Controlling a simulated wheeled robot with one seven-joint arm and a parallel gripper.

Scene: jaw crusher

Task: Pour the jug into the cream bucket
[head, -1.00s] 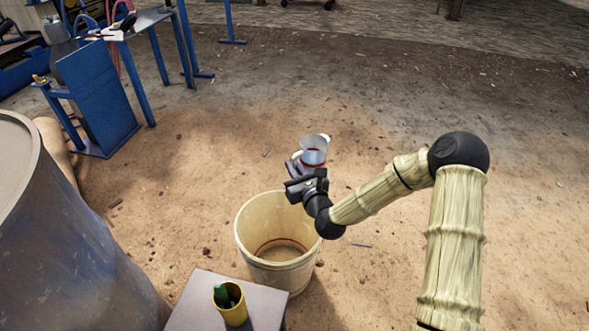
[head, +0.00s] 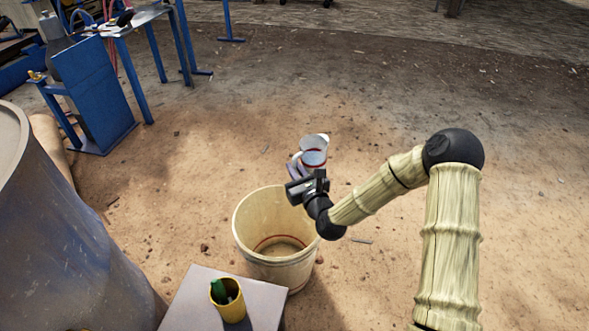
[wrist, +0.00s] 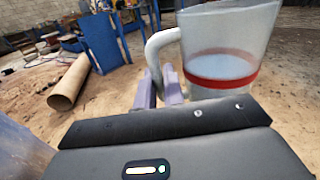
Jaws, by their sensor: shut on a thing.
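The jug (head: 314,151) is clear to whitish with a red band and a pale handle. It is held above and behind the far right rim of the cream bucket (head: 262,260). In the wrist view the jug (wrist: 232,50) stands upright or nearly so, with a liquid level visible inside near the band. My gripper (head: 297,170) is shut on the jug's handle; its purple-grey fingers (wrist: 159,88) show on the handle in the wrist view. The cream bucket stands open on the ground, with a reddish ring low inside. My wrist hides part of its right rim.
A small grey table (head: 195,300) with a yellow cup (head: 228,304) holding a green item stands in front of the bucket. A large dark drum (head: 55,240) is at left. A blue stand (head: 95,95) is behind. The ground at right is open.

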